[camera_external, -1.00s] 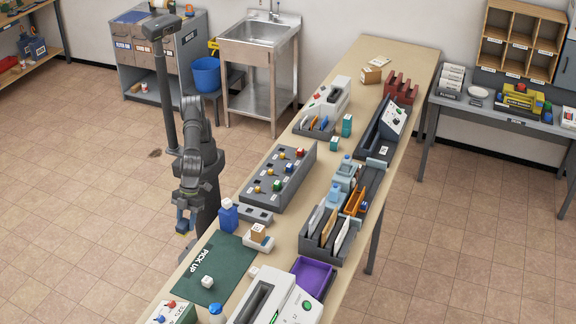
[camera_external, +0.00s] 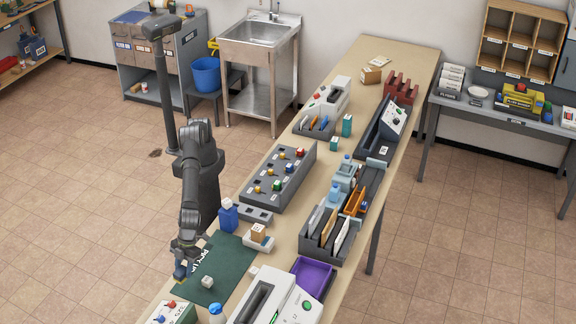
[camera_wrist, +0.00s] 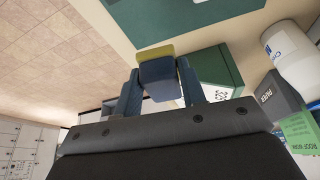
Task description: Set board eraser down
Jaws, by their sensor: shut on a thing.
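My gripper (camera_external: 182,268) is over the left edge of the table beside the green "PICK UP" mat (camera_external: 222,274). In the wrist view my gripper (camera_wrist: 160,82) is shut on the board eraser (camera_wrist: 159,68), a dark blue block with a yellow-olive strip along its far side. In the external view the eraser is a small blue patch at the fingertips, mostly hidden by my gripper. I cannot tell whether it touches the table. The mat also shows at the top of the wrist view (camera_wrist: 185,14).
Much of the mat is bare.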

